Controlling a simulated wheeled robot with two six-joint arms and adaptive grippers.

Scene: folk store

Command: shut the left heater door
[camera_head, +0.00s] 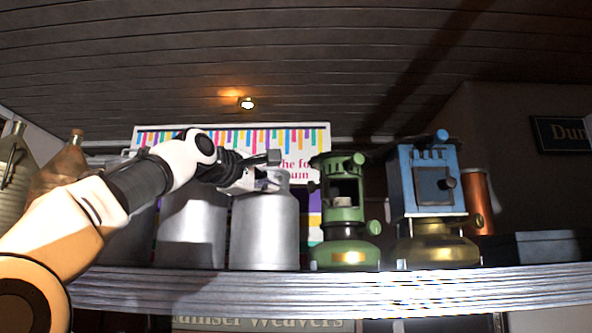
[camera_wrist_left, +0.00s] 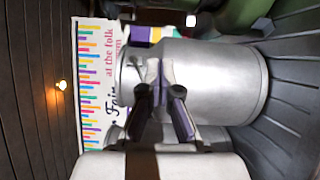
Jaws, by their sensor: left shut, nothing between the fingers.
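The left heater is green (camera_head: 345,250) and stands on the shelf right of the silver canisters. Its front shows a dark opening with a pale part inside, so its door is open; the door itself is hard to make out, perhaps edge-on at the opening's left. Part of a green body (camera_wrist_left: 237,14) shows at the top of the left wrist view. My left gripper (camera_head: 267,182) is left of the green heater, by the top of a silver canister (camera_head: 265,235). Its fingers (camera_wrist_left: 163,90) are shut and empty, and appear apart from the heater. My right gripper is not in view.
A blue heater (camera_head: 434,183) with a brass base and closed front stands to the right. Another silver canister (camera_head: 192,230) and bottles (camera_head: 70,160) stand at left. A colourful sign (camera_head: 300,140) is behind. The wooden shelf's front edge (camera_head: 330,293) is clear.

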